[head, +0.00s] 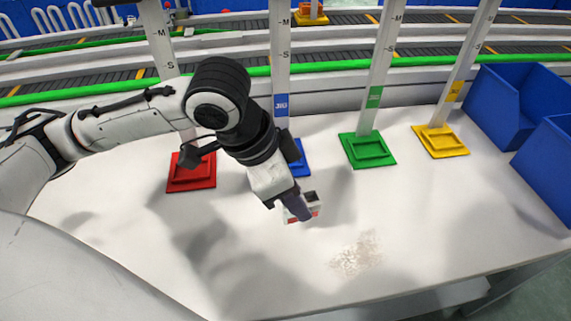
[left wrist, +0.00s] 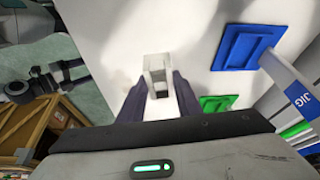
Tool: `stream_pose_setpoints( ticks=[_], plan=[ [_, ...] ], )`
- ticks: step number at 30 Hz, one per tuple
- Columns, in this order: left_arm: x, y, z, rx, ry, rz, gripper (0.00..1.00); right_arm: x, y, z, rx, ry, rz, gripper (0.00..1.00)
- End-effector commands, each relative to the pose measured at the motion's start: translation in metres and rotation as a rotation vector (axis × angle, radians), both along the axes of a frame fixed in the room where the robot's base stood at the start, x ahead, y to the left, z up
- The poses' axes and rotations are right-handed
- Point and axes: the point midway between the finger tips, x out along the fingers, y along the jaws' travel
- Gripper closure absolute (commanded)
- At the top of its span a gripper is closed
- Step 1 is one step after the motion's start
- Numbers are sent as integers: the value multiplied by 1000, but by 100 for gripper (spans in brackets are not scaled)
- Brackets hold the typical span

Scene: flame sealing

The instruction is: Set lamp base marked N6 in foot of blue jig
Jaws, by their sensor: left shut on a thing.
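My left gripper (head: 299,206) is shut on a small white lamp base (head: 306,213) with a dark opening in its top and a red patch on its side. The left wrist view shows the lamp base (left wrist: 157,66) between the two dark fingers; no marking is readable. The blue jig (head: 281,104) is a tall scaled post with a blue foot (head: 303,164), partly hidden behind my left arm. In the left wrist view the blue foot (left wrist: 233,47) is clear and empty, to the right of the lamp base and apart from it.
A red foot (head: 191,182) stands left, a green foot (head: 368,149) and a yellow foot (head: 440,140) right, each with a post. Blue bins (head: 515,95) stand at the far right. A brownish patch (head: 356,254) marks the otherwise clear front table. A conveyor (head: 345,47) runs behind.

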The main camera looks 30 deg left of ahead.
Motion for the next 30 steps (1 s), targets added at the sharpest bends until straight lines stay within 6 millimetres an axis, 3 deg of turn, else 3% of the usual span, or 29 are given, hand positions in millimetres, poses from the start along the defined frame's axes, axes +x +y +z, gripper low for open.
stream_pose_setpoints(
  ticks=[4,7,24,30],
  plan=[
    [-5,-2,-9,-1,2,-108,92,0,2,-4,1,2,3,25],
    [3,4,-10,3,0,-130,92,1,3,-2,3,-3,3,25],
    [119,92,-8,0,-2,-128,92,2,1,-3,2,-5,-1,25],
    [136,104,-9,1,-2,-133,92,2,1,-4,1,-2,-2,25]
  ],
)
